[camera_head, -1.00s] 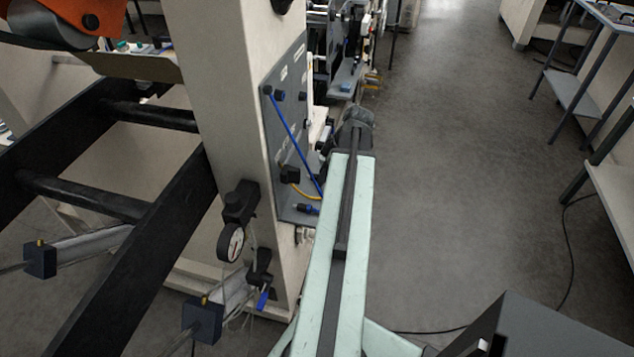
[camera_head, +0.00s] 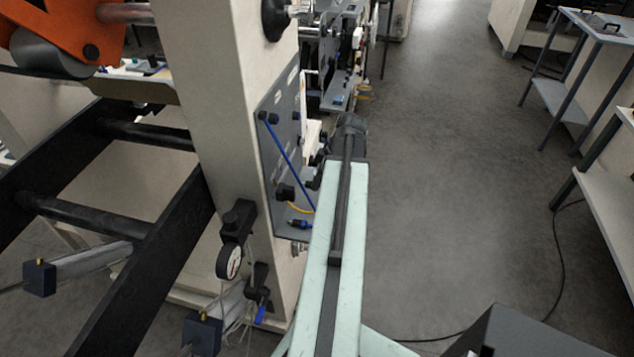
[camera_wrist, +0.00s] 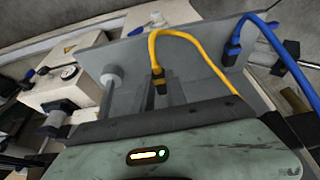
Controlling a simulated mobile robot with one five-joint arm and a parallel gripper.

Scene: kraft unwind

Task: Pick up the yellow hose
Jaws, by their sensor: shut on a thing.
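The yellow hose (camera_wrist: 185,36) arches across the wrist view in front of a grey panel. Its dark end fitting (camera_wrist: 159,82) points down toward my gripper (camera_wrist: 165,92), and its other side runs down to the right behind my gripper's housing. My gripper is shut on the hose; the exact contact between fingers and fitting is hard to make out. In the head view a short piece of the yellow hose (camera_head: 299,208) shows low on the panel, left of my arm. My gripper's fingertips are not clear there.
A blue hose (camera_wrist: 285,62) with a dark plug hangs just right of the yellow one. The grey panel (camera_head: 273,180) is on a cream machine post (camera_head: 225,110) with a gauge (camera_head: 229,261). Open floor (camera_head: 440,200) lies to the right, with grey tables beyond.

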